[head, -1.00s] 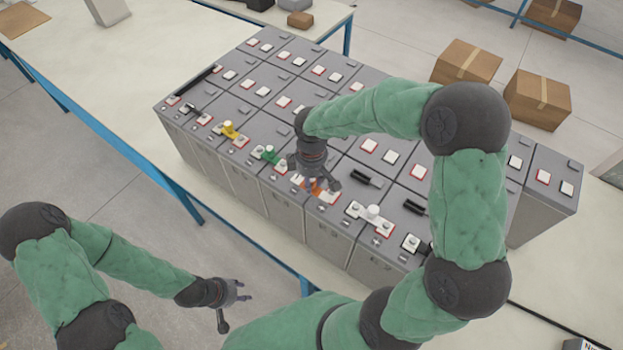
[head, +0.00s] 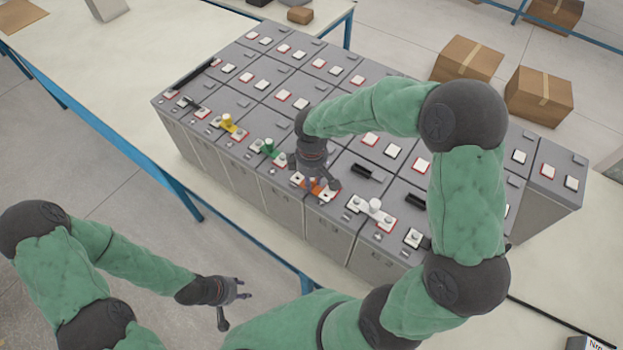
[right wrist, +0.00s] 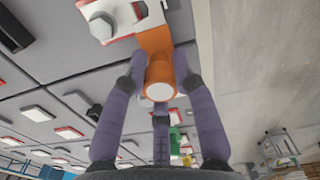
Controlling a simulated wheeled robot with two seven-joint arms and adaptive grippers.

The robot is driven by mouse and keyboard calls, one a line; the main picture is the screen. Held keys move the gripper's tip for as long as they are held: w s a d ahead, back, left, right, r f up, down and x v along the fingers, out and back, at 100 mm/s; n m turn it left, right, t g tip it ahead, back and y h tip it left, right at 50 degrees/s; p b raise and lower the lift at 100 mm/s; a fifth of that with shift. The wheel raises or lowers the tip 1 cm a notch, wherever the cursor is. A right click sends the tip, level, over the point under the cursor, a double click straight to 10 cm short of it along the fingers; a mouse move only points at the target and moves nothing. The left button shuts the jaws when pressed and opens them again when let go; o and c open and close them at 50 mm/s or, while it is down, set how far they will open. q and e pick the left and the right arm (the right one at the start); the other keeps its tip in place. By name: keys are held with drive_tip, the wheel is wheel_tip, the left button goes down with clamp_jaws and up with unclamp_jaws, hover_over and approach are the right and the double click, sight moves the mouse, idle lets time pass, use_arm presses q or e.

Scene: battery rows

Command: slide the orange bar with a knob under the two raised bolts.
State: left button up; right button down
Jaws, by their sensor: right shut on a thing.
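The orange bar (head: 319,187) lies low on the front row of batteries, between two white terminal pads. My right gripper (head: 318,180) is above it. In the right wrist view, its fingers close around the round orange knob (right wrist: 160,84), and the bar (right wrist: 154,40) reaches up to a white pad. A grey raised bolt (right wrist: 103,26) stands on that pad, left of the bar. I cannot tell whether the bar's ends lie under the bolts; the other bolt is not clear behind the fingers. My left gripper (head: 241,289) is open and empty, off the table's front side.
A green-knobbed bar (head: 267,148) and a yellow-knobbed bar (head: 228,124) sit to the left along the same row. Black bars (head: 366,173) lie on the tops. Floor shows in front of the table's blue edge (head: 178,192).

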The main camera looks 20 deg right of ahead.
drive_tip(key=shift+w+d, duration=0.5)
drive_tip(key=shift+d, duration=0.3)
drive_tip(key=shift+w+d, duration=0.45)
drive_tip(key=shift+d, duration=0.35)
idle(1.1)
drive_tip(key=shift+f, duration=0.1)
idle(0.5)
drive_tip(key=c, duration=0.9)
unclamp_jaws()
wheel_tip(320, 180, up, 12)
